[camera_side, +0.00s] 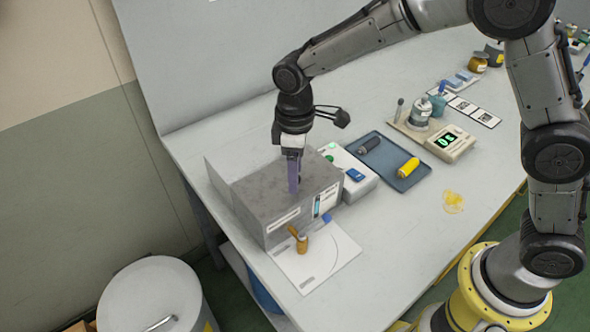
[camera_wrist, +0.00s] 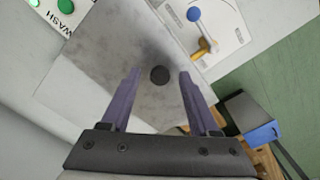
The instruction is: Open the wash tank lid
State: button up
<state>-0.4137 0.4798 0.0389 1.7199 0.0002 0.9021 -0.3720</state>
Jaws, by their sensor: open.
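The wash tank (camera_side: 318,213) is a grey box near the left end of the table. Its lid (camera_side: 255,187) is a flat, mottled grey top and looks shut in the side view. In the wrist view the lid (camera_wrist: 105,60) fills the middle, with a dark round knob (camera_wrist: 160,74) on it. My gripper (camera_side: 294,190) points down over the lid, its purple fingers open. In the wrist view the gripper (camera_wrist: 159,75) has one finger on each side of the knob, with gaps between. The side view hides the knob behind the fingers; contact cannot be told.
A white plate (camera_side: 335,250) with an orange-brown and blue handle (camera_side: 300,240) lies before the tank. A white control box (camera_side: 358,187) stands beside it. Further right are a blue-grey tray (camera_side: 385,150) with two bottles and a scale (camera_side: 450,143). The front table area is mostly clear.

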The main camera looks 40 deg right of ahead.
grip_shut()
dwell(1.3)
